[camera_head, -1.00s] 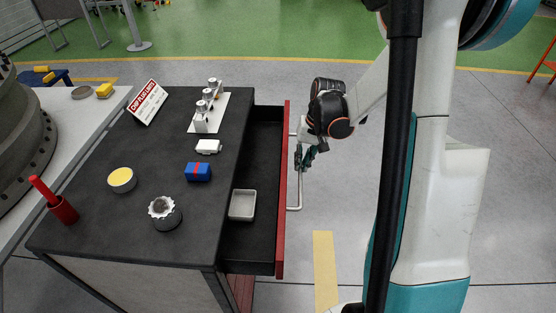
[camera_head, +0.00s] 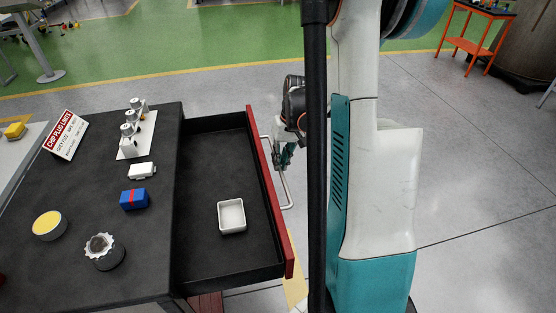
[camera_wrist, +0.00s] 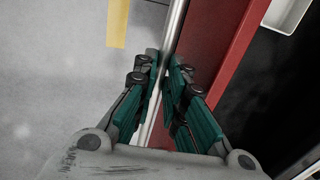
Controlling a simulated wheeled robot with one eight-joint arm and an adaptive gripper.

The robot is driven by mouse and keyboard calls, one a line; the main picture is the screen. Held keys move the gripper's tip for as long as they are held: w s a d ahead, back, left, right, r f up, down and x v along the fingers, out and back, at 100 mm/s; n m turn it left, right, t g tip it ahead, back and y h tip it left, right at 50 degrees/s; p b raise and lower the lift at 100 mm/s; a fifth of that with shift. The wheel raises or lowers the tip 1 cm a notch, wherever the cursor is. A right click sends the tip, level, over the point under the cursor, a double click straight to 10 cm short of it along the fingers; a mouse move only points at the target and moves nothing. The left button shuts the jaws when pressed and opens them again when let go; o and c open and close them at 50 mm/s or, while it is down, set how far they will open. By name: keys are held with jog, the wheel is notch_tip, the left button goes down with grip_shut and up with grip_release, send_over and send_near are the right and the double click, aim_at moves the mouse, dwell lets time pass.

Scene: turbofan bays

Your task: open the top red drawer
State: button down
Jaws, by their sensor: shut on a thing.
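The top red drawer (camera_head: 270,190) is pulled well out from the black-topped bench, its dark inside showing. A small white tray (camera_head: 232,216) lies in it. A pale metal bar handle (camera_head: 287,188) runs along the outside of the red front. My gripper (camera_head: 284,156) is at the handle, partly hidden by my arm. In the wrist view my gripper's green fingers (camera_wrist: 168,82) are shut around the handle (camera_wrist: 174,30), beside the red drawer front (camera_wrist: 222,50). The tray's corner also shows in the wrist view (camera_wrist: 287,12).
The bench top (camera_head: 75,200) holds a blue box (camera_head: 134,199), a white block (camera_head: 142,170), a yellow-topped tin (camera_head: 48,225), a toothed part (camera_head: 104,251), a fixture and a sign (camera_head: 65,134). An orange stand (camera_head: 475,40) is far right. Grey floor right of me is clear.

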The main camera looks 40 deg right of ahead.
jog(key=c, duration=1.7)
grip_release()
jog(key=shift+o, duration=0.2)
jog(key=v, duration=1.2)
